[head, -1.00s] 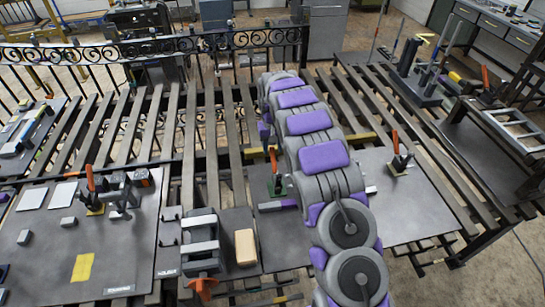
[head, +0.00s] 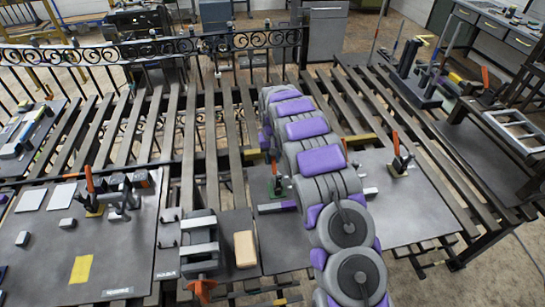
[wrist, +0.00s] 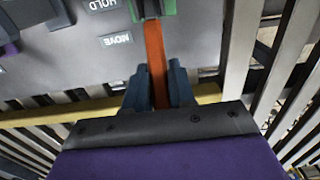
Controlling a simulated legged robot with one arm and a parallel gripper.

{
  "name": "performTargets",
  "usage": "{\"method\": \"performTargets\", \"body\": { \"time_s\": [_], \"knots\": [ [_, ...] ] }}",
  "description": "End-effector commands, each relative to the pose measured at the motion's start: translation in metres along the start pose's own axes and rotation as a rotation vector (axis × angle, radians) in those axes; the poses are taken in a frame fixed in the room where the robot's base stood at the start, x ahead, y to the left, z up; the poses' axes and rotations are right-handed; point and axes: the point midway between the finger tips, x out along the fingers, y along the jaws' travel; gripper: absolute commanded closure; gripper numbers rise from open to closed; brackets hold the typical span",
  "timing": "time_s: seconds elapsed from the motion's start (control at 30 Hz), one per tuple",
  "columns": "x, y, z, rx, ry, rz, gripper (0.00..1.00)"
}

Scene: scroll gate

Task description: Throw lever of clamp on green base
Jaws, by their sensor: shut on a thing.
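In the wrist view the orange lever (wrist: 154,55) of the clamp runs down from the green base (wrist: 150,9) at the top edge. My gripper (wrist: 160,85) has its dark blue fingers either side of the lever and is shut on it. In the head view the green base (head: 278,187) shows just left of my arm, on the dark plate (head: 285,229).
Another orange-handled clamp (head: 398,165) stands right of my arm. One on a yellow base (head: 95,209) stands on the left plate. A vise (head: 201,250) and a tan block (head: 245,249) sit front centre. The wrist view shows a MOVE label (wrist: 115,40) beside the lever.

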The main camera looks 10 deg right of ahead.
Motion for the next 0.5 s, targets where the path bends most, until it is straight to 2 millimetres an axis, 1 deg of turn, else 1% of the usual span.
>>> {"method": "performTargets", "body": {
  "time_s": [0.03,0.17,0.5],
  "knots": [
    [0.0,-0.0005,0.0,0.0,0.0,0.0,0.88],
    [0.0,-0.0007,0.0,-0.001,0.0,0.0,1.0],
    [-0.0001,-0.0008,-0.0001,-0.001,0.0,-0.001,1.0]
  ]
}}
